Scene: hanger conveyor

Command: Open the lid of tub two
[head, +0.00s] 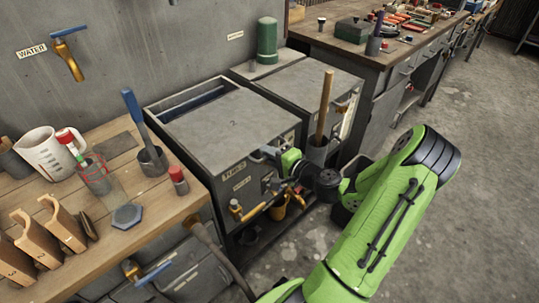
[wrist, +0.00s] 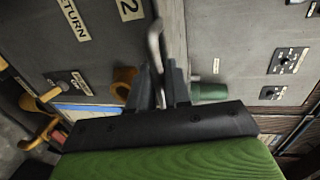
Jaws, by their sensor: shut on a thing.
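Tub two (head: 232,170) is a grey metal box left of centre in the head view. Its flat grey lid (head: 225,125) lies over most of the top. A narrow dark gap with a blue strip shows along the lid's back edge. My gripper (head: 272,153) is at the tub's front upper right corner. In the wrist view my gripper (wrist: 160,88) is shut on a pale metal handle (wrist: 154,42), beside the "2" and "RETURN" labels on the tub front.
A second grey tub (head: 300,88) stands close on the right, with a wooden-handled tool (head: 325,105) upright in front. Yellow valves (head: 240,212) stick out from tub two's front. A cluttered wooden bench (head: 150,205) is at left. Open floor (head: 480,170) lies at right.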

